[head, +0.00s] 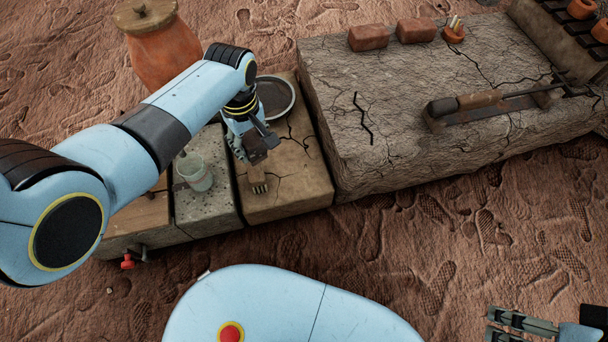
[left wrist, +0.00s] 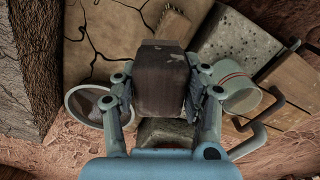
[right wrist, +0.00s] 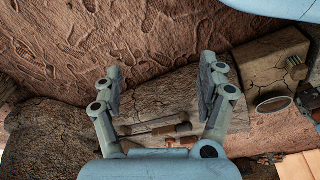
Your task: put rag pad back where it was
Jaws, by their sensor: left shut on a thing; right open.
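My left gripper (head: 252,148) is shut on a dark brown, block-like thing that looks like the rag pad (left wrist: 163,82). It holds the pad above the tan slab (head: 300,190) of the low bench. In the head view my gripper largely hides the pad. In the left wrist view the pad sits between both fingers and hides what lies under it. I cannot tell whether it touches the slab. My right gripper (right wrist: 160,80) is open and empty over the ground; it also shows at the lower right of the head view (head: 518,326).
A bristled brush (head: 258,184) is close by the left gripper. A pale cup (head: 195,173) stands on the grey slab, left. A round dark dish (head: 274,98) lies behind. A clay jar (head: 162,50) stands back left. The cracked block (head: 385,110) carries bricks and a long-handled tool (head: 480,101).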

